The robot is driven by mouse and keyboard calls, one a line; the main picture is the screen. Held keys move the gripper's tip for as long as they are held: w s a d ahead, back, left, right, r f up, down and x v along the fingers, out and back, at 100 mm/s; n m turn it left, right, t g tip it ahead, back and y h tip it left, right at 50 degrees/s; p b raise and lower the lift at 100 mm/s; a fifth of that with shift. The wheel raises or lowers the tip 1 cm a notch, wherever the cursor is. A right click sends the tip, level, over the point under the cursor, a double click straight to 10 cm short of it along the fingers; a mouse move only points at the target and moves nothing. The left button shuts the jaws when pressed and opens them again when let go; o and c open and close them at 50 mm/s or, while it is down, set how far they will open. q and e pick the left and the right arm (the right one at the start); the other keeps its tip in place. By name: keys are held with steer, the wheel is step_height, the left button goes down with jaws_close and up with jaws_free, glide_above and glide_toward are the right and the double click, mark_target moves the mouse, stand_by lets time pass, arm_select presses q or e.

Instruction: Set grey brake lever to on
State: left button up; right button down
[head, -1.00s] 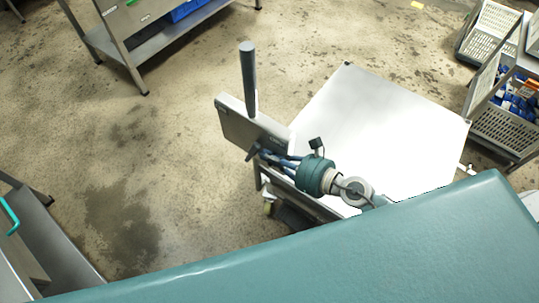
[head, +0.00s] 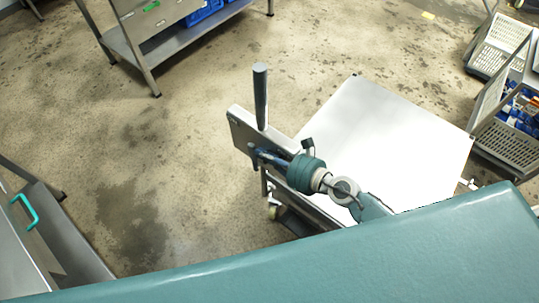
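My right gripper (head: 258,157) is just below the post, close against the panel's near face. Its fingers are small, dark and partly hidden by my teal wrist, so I cannot tell whether they touch anything or how far they are apart. My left gripper is not in view.
Crates with blue items (head: 515,110) stand at the right. A steel table (head: 160,40) stands at the upper left. Open floor (head: 130,180) lies left of the cart.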

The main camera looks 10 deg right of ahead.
steer(key=shift+w+a+r+p, duration=0.25)
steer(key=shift+w+a+p, duration=0.25)
steer(key=shift+w, duration=0.2)
steer(key=shift+a, duration=0.1)
